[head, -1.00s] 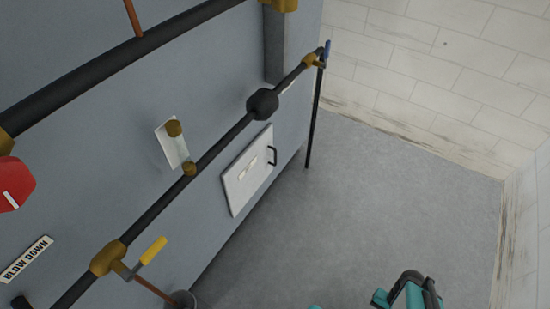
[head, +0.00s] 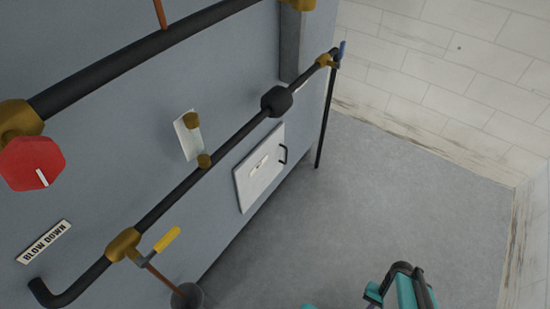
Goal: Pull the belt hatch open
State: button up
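The belt hatch looks to be the white square panel (head: 257,181) low on the grey machine wall in the head view. It lies flush with the wall and appears shut. A small label sits in its middle, too small to read. Its black loop handle (head: 284,154) is on the right edge. My teal and black arm shows at the bottom right, well apart from the hatch. My gripper's fingers cannot be made out.
Black pipes with brass fittings run along the grey wall, above the hatch. A yellow-handled valve (head: 166,239), a red knob (head: 32,163) and a "BLOW DOWN" sign (head: 43,242) are at left. A thin black post (head: 326,118) stands right of the hatch. Grey floor (head: 400,190) is clear; white brick walls bound it.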

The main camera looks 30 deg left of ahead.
aim_at(253, 174)
jog(key=z, duration=0.05)
jog(key=k, duration=0.2)
jog(key=u, duration=2.6)
jog(key=k, duration=0.55)
jog(key=z, duration=0.25)
jog(key=i, duration=0.45)
jog(key=u, duration=0.05)
